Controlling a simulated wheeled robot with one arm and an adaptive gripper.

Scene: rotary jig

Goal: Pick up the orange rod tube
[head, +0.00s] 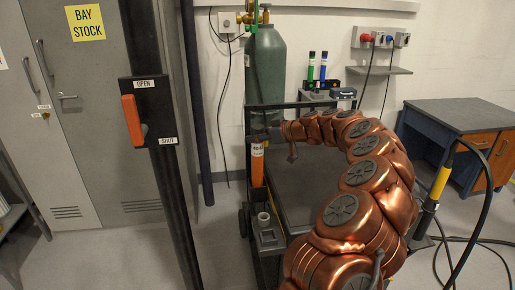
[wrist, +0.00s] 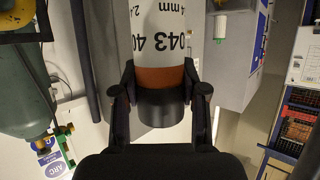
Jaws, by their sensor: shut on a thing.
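The orange rod tube (head: 257,168) stands upright in the head view, with a pale label and a dark cap at its top. In the wrist view the tube (wrist: 160,77) shows its white printed label, an orange band and the black cap end. My gripper (wrist: 160,88) has one finger on each side of the tube near the cap and is shut on it. In the head view my gripper (head: 268,135) is at the tube's top, small and partly hidden. Whether the tube's lower end touches anything is not clear.
A grey holder with a pale round socket (head: 263,217) is just below the tube at the cart's (head: 305,185) left edge. A green gas cylinder (head: 266,70) stands behind. Green and blue tubes (head: 317,68) stand at the back. A dark post with an orange handle (head: 132,120) is at left.

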